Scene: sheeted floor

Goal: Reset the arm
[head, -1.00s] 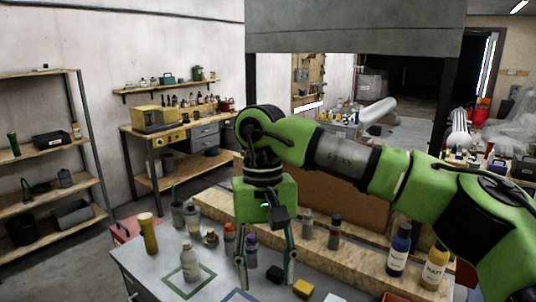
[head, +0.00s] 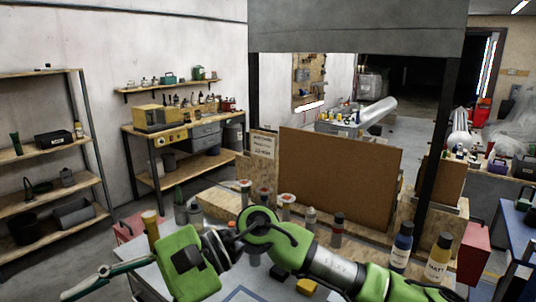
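My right arm comes in from the lower right and lies low across the front of the worktable (head: 140,272). Its green gripper (head: 100,283) points to the lower left, past the table's left side. Its fingers are seen nearly edge-on, so the gap between them is not clear. Nothing is seen held in it. My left gripper is not in view.
Several bottles stand on the table, including a yellow one (head: 151,230) at the left, a blue one (head: 400,248) and a yellow one (head: 438,262) at the right. A brown board (head: 340,180) stands behind. The arm hides part of the tabletop.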

